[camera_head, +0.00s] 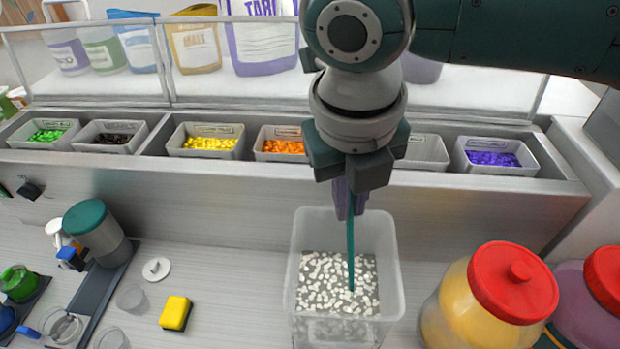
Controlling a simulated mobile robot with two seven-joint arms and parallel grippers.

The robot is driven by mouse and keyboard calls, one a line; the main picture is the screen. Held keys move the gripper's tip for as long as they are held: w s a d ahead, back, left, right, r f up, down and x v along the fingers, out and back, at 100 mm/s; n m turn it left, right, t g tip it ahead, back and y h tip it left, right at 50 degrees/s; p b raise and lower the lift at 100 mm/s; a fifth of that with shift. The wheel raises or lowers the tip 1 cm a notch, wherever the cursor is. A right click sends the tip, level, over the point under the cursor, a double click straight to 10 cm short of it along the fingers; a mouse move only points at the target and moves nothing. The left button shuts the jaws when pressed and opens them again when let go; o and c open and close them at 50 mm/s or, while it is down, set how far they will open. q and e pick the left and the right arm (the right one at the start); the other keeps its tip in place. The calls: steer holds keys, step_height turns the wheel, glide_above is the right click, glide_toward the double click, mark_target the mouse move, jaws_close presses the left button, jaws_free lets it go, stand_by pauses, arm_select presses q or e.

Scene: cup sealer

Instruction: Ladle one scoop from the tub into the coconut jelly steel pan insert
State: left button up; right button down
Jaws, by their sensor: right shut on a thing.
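My right gripper (350,185) hangs over the tub, pointing down, shut on the ladle. The ladle (351,240) stands upright, its thin teal shaft reaching down into the tub; its bowl is not visible among the pieces. The clear tub (302,255) stands on the counter and holds many small white cubes in its lower part. A grey steel pan insert (425,150) right of my gripper shows no coloured contents; its label is too small to read, and my gripper hides part of that row. I cannot confirm which insert is coconut jelly. My left gripper is not in view.
Inserts with green (46,134), yellow (208,142), orange (283,146) and purple (494,157) toppings line the raised rail. Red-lidded jars (490,300) stand right of the tub. A yellow sponge (175,313) and clear cups lie left. A glass guard (250,75) rises behind the inserts.

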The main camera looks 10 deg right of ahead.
steer(key=shift+f+b, duration=0.6)
steer(key=shift+f, duration=0.5)
steer(key=shift+r, duration=0.1)
step_height(320, 180, up, 6)
steer(key=p, duration=0.5)
steer(key=shift+f+p, duration=0.2)
steer(key=shift+p, duration=0.15)
step_height(320, 180, up, 6)
steer(key=p, duration=0.6)
steer(key=shift+r, duration=0.2)
step_height(320, 180, up, 8)
steer(key=p, duration=0.8)
steer(key=shift+d, duration=0.1)
stand_by(0.4)
